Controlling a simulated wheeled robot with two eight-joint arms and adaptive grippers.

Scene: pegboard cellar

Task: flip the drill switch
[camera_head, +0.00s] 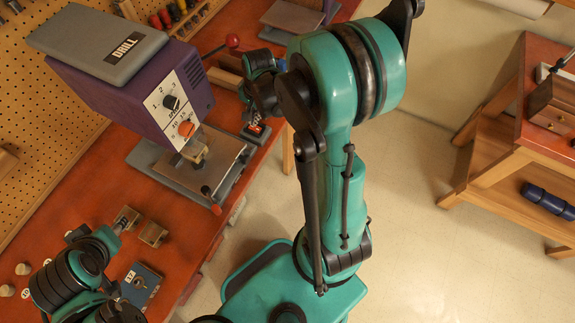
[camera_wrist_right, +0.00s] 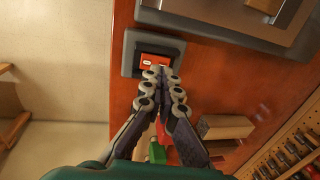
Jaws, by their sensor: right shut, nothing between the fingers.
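The drill (camera_head: 125,90) is a purple machine with a grey top marked DRILL, standing on the bench at the left. Its switch (camera_head: 255,129) is a red rocker in a dark housing beside the drill's base. The switch also shows in the wrist view (camera_wrist_right: 153,62). My right gripper (camera_wrist_right: 163,76) is shut and empty, its fingertips at the lower edge of the red rocker in that view. I cannot tell whether they touch it. In the head view my right gripper (camera_head: 252,113) is partly hidden by my arm. My left arm is at the lower left; its fingers are unclear.
The orange-red bench (camera_head: 183,262) runs along the pegboard (camera_head: 38,110). Small wooden blocks (camera_head: 152,234) and a blue box (camera_head: 140,283) lie on it. A wooden block (camera_wrist_right: 225,127) lies near my right fingers. A second table (camera_head: 545,138) stands at the right, with open floor between.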

